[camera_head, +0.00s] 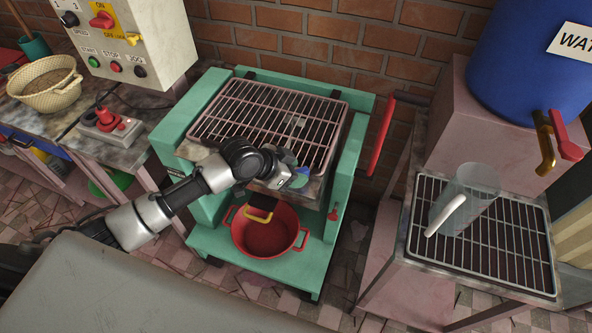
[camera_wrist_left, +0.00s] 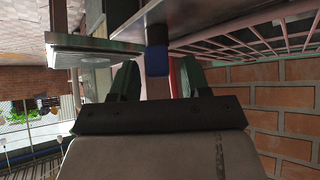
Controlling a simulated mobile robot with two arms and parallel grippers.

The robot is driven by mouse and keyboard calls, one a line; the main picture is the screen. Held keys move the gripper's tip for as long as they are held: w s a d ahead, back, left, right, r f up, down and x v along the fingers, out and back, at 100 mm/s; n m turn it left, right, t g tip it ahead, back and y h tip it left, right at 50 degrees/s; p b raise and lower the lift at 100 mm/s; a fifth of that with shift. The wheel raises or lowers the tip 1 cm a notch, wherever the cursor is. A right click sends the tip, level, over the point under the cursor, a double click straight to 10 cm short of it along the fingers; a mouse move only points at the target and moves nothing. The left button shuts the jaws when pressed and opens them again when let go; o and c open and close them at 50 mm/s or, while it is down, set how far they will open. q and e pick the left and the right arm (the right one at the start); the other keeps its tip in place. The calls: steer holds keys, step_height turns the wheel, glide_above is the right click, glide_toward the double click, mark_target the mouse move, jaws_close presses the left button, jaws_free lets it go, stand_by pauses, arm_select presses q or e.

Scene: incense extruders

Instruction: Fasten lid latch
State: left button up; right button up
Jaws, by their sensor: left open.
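The green machine (camera_head: 345,185) stands in the middle of the head view, with a pink barred lid (camera_head: 235,105) lying over its top. A yellow-and-black handle (camera_head: 262,207) shows at its front, below my left gripper. I cannot tell for certain which part is the lid latch. My left gripper (camera_head: 294,170) is at the front edge of the barred top, partly hidden by its own wrist. In the left wrist view its fingers (camera_wrist_left: 157,82) are apart, with a blue-tipped part (camera_wrist_left: 157,60) showing beyond and between them. The lid's bars also show there (camera_wrist_left: 240,45). My right gripper is not in view.
A red pot (camera_head: 268,238) sits on the machine's lower shelf. A long red lever (camera_head: 383,135) sticks up at its right side. A control box (camera_head: 135,40) stands at the left. A clear jug (camera_head: 470,190) stands on a rack at the right, below a blue water barrel (camera_head: 510,65).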

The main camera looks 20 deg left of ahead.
arm_select(q)
steer(key=shift+w+d+f, duration=0.2)
steer(key=shift+d+f, duration=0.05)
steer(key=shift+f, duration=0.05)
steer(key=shift+c, duration=0.5)
jaws_close()
steer(key=shift+r+p, duration=0.2)
steer(key=shift+p, duration=0.4)
steer(key=n+t+y+p, duration=0.1)
steer(key=n+p, duration=0.1)
steer(key=p, duration=0.1)
steer(key=n+t+y+p, duration=0.1)
steer(key=n+p, duration=0.1)
steer(key=p, duration=0.1)
steer(key=shift+s+d+r+n+y+p, duration=0.2)
steer(key=shift+n+y+p, duration=0.1)
steer(key=shift+y+p, duration=0.1)
steer(key=shift+f+n+t+y+p, duration=0.2)
steer(key=shift+n+t+y+p, duration=0.1)
steer(key=shift+n+y+p, duration=0.7)
steer(key=shift+w+f+n+y+p, duration=0.1)
steer(key=shift+n+y+p, duration=0.2)
steer(key=shift+n+y, duration=0.55)
steer(key=shift+n, duration=0.35)
